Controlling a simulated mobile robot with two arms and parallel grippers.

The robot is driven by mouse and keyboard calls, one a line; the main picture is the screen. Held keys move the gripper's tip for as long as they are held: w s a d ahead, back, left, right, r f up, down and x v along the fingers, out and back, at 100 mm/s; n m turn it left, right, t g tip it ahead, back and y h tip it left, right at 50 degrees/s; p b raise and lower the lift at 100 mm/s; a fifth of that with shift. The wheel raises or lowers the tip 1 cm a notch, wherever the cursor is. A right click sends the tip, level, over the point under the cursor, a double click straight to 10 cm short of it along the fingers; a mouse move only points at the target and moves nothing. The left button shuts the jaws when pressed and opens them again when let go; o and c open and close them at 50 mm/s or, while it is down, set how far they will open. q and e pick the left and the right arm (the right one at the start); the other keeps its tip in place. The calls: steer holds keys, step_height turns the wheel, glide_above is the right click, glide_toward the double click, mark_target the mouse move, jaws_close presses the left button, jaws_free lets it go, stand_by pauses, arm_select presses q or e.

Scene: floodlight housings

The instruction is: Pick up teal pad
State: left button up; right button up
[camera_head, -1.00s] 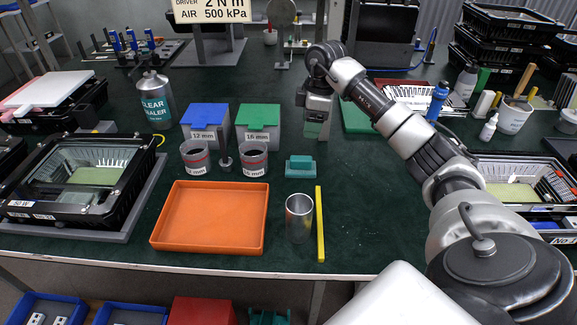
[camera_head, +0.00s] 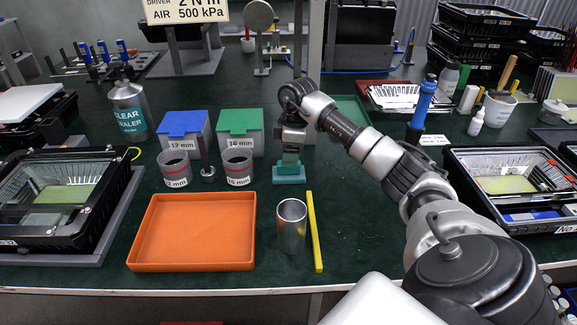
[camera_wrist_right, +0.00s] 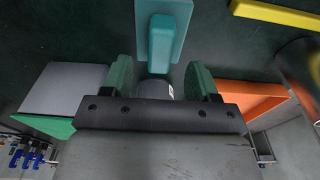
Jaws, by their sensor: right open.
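The teal pad (camera_head: 289,174) has a wide base and a raised narrower part, and sits on the dark green tabletop right of the 16 mm cup. In the right wrist view the teal pad (camera_wrist_right: 163,36) lies just ahead of the fingers. My right gripper (camera_head: 290,158) points down directly over the pad. Its two green fingers (camera_wrist_right: 159,80) are apart, near the end of the pad's raised part. I cannot tell whether they touch it. My left gripper is not in view.
An orange tray (camera_head: 192,232) lies in front left. A metal cylinder (camera_head: 291,226) and a yellow bar (camera_head: 315,232) stand and lie in front of the pad. Grey cups (camera_head: 237,168) and blue (camera_head: 184,128) and green-topped blocks (camera_head: 240,131) are to the left.

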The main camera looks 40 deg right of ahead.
step_height(320, 180, down, 4)
steer(key=shift+f, duration=0.15)
steer(key=c, duration=1)
step_height(320, 180, up, 5)
steer(key=shift+f, duration=0.2)
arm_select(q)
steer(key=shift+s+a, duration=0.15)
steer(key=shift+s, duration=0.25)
arm_select(e)
steer(key=s+a+r, duration=0.6)
steer(key=s+a, duration=0.1)
steer(key=s, duration=0.2)
steer(key=shift+a+r, duration=0.15)
steer(key=shift+r, duration=0.1)
